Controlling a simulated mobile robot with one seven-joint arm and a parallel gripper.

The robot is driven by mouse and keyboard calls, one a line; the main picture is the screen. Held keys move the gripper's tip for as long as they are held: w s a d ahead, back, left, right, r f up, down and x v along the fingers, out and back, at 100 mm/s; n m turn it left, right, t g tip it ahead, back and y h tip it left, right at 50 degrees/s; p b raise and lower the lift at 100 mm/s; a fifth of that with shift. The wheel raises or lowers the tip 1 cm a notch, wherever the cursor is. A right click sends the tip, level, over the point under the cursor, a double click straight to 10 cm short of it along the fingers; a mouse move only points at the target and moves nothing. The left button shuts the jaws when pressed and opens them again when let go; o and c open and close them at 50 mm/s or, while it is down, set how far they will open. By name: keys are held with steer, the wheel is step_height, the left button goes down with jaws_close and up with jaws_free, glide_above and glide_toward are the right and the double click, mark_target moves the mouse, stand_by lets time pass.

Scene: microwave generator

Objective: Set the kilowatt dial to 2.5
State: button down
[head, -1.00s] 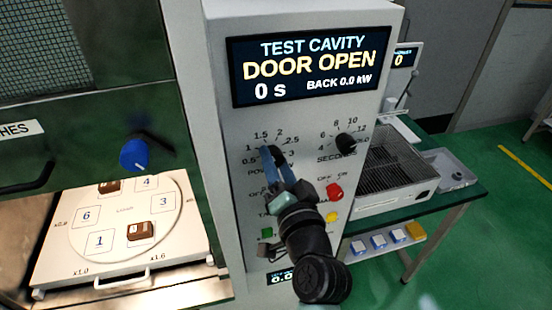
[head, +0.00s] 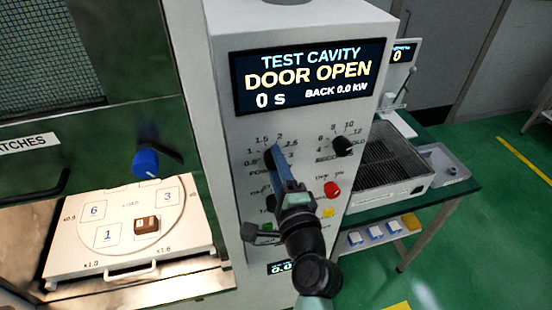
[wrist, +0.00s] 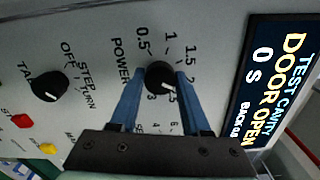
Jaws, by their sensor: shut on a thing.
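The kilowatt power dial is a round black knob (wrist: 159,76) on the grey control panel, ringed by marks from 0.5 to 3. My gripper (wrist: 160,80) has its two blue fingers shut on opposite sides of this knob. In the wrist view the knob's white pointer line points toward the lower right, near the 2.5 mark, which a finger partly covers; the exact setting is hard to tell. In the head view my gripper (head: 276,152) covers most of the dial.
The display (head: 310,75) reads DOOR OPEN, 0 s, BACK 0.0 kW. A black seconds knob (head: 343,146), a red button (head: 332,189) and a yellow button (head: 328,212) lie close by. Left are a blue knob (head: 146,162) and an open cavity with a white tray (head: 75,262).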

steer(key=shift+m+p, duration=1.55)
steer(key=shift+m, duration=1.75)
steer(key=shift+c, duration=1.8)
jaws_free()
steer(key=shift+s, duration=0.1)
